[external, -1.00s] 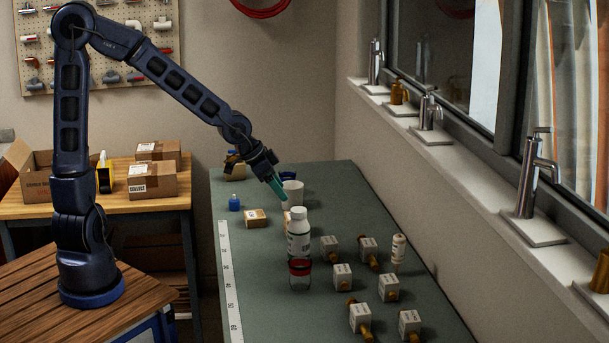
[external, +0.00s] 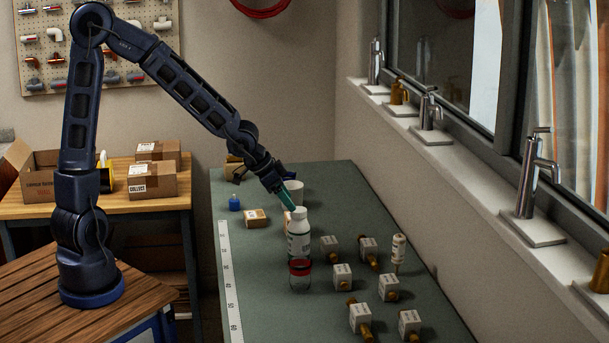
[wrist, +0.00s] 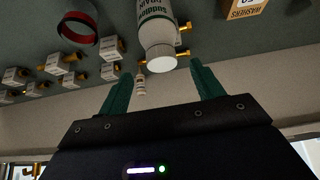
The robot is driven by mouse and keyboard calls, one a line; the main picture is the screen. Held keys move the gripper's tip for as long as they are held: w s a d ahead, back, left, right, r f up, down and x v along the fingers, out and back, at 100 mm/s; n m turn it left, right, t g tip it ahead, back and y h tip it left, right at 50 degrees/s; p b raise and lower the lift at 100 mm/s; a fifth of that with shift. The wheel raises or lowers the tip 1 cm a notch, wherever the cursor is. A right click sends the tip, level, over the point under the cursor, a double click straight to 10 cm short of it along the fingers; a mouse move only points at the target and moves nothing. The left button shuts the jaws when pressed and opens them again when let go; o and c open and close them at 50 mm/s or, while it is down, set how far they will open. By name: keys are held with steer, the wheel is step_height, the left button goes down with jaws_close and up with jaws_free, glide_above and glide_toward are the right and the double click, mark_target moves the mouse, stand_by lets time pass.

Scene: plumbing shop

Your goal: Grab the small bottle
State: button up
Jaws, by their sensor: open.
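A large white bottle (external: 299,238) with a printed label stands upright on the green workbench. My gripper (external: 291,200), with teal fingers, is open and empty, above and just behind the large bottle's cap. In the wrist view, the large bottle (wrist: 155,28) points its cap between my finger tips. The smaller pale bottle (wrist: 140,84) shows farther off between the fingers. The blue bottle does not show there.
Several white boxes with brass fittings, such as this one (external: 343,277), fill the bench's right. The window sill (external: 450,155) borders the right.

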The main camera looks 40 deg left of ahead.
mark_target(299, 209)
steer(key=shift+w+d+f, duration=0.15)
steer(key=shift+d+f, duration=0.05)
steer(key=shift+f, duration=0.3)
steer(key=shift+d, duration=0.1)
steer(key=shift+w+x, duration=0.1)
steer(key=shift+x, duration=1.15)
steer(key=shift+w+x, duration=0.15)
steer(key=shift+x, duration=1.15)
steer(key=shift+r, duration=0.1)
jaws_close()
